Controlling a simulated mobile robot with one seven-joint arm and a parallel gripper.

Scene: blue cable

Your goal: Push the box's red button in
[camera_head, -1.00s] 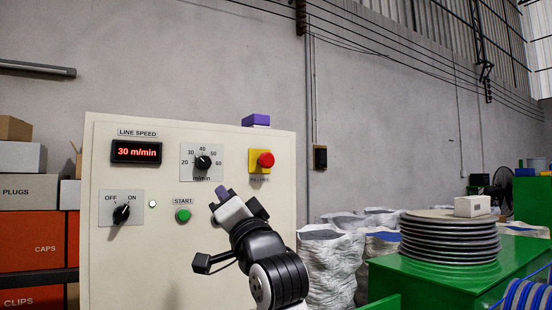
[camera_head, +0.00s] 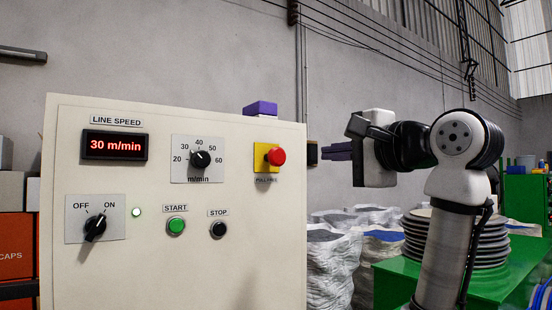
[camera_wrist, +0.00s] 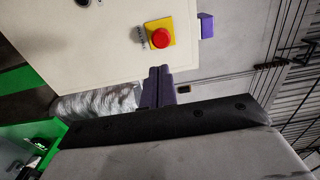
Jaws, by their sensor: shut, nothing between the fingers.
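The box (camera_head: 170,260) is a cream control panel filling the left and middle of the head view. Its red button (camera_head: 276,157) is a mushroom head on a yellow plate (camera_head: 262,147) at the panel's upper right. The button also shows in the wrist view (camera_wrist: 160,38). My gripper (camera_head: 328,150) is to the right of the button, apart from it, with its purple fingers together and empty, pointing left in the head view. In the wrist view the closed fingers (camera_wrist: 157,84) lie just below the button in the picture.
The panel also bears a speed dial (camera_head: 200,159), an OFF/ON switch (camera_head: 95,228), a green START button (camera_head: 176,226) and a black STOP button (camera_head: 219,229). A purple block (camera_head: 260,108) sits on top. White sacks (camera_head: 332,265) and a green bench (camera_head: 395,285) stand at right.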

